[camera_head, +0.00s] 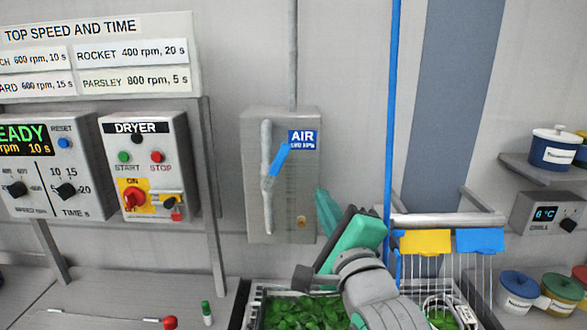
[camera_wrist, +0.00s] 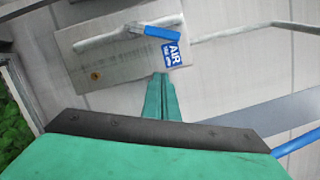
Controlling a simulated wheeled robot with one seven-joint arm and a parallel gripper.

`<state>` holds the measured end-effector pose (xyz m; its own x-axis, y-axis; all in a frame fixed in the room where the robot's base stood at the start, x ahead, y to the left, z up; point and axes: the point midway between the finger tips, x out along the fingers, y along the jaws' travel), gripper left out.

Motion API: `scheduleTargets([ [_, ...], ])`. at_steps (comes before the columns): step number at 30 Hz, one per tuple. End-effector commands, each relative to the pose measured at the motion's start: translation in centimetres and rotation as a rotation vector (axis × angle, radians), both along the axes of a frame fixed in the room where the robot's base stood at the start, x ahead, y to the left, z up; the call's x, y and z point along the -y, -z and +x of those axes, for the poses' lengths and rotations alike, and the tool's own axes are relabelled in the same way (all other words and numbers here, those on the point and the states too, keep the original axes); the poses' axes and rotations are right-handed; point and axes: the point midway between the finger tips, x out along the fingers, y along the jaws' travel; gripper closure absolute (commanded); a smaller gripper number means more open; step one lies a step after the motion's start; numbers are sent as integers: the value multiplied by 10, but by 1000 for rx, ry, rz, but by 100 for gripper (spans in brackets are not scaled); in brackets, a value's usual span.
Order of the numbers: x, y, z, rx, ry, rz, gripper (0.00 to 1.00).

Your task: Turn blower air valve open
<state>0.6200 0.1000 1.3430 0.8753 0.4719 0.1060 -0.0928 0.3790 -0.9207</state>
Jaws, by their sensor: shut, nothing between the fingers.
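The blower air valve is on a grey wall box (camera_head: 300,210) with a blue AIR label (camera_head: 304,139). Its blue lever (camera_head: 280,158) slants up and to the right from a grey vertical pipe (camera_head: 266,140). In the wrist view the blue lever (camera_wrist: 163,33) lies along the pipe's right end, above the AIR label (camera_wrist: 174,54). My gripper (camera_head: 322,194) has green fingers, below and right of the lever and apart from it in the picture. In the wrist view my gripper (camera_wrist: 161,78) is shut and empty, its tips beside the box's lower edge.
A blue vertical pipe (camera_head: 391,110) stands right of the valve box. The dryer panel (camera_head: 147,165) is on the left. A tray of greens (camera_head: 300,313) sits below my arm. A rack with yellow (camera_head: 425,242) and blue tags (camera_head: 480,240) is at the right.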

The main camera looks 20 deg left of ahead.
Motion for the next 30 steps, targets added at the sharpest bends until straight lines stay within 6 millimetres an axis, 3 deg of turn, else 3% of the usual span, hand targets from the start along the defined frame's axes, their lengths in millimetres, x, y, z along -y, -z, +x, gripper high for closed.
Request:
scheduleTargets([
  [8,-5,-2,11,-28,-13,51,100],
  [23,-49,-11,89,-28,-13,47,100],
  [30,-74,-26,79,-24,-12,46,100],
])
